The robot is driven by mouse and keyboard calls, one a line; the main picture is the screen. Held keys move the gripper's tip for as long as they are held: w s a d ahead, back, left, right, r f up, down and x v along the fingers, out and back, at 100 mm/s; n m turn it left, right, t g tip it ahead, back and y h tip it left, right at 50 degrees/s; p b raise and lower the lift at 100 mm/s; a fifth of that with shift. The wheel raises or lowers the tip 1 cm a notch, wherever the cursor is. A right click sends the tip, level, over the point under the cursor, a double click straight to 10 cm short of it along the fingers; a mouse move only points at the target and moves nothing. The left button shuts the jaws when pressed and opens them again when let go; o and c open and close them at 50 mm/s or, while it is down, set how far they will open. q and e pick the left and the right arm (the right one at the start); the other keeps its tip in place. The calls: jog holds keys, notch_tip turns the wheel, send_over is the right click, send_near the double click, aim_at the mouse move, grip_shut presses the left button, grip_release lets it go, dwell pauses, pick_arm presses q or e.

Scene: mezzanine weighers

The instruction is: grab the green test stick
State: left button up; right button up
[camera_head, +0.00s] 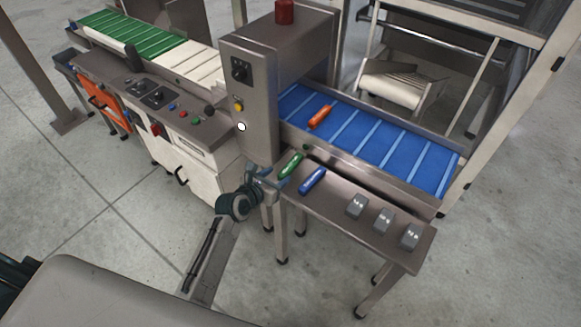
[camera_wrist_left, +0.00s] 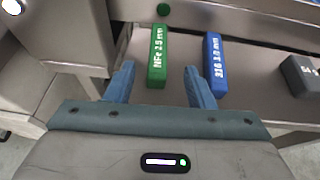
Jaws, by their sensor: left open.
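The green test stick (camera_head: 291,164) lies on the steel side table, at its left end near the metal detector housing. My left gripper (camera_head: 265,181) is open at the table's near left edge. Its blue fingertips (camera_wrist_left: 160,78) sit on either side of the stick's near end; whether they are at its height I cannot tell. A blue test stick (camera_head: 312,181) lies just right of the green one; it also shows in the left wrist view (camera_wrist_left: 215,66). My right gripper is not in view.
Several grey weights (camera_head: 383,221) stand on the table's right part. An orange stick (camera_head: 320,117) lies on the blue belt (camera_head: 372,138) behind the table. The metal detector housing (camera_head: 252,110) rises close to the left.

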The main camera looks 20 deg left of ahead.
aim_at(289, 166)
pick_arm(q)
jog(key=x, duration=0.8)
jog(key=shift+w+a+f, duration=0.15)
jog(key=shift+f, duration=0.05)
grip_shut()
jog(key=shift+r, duration=0.2)
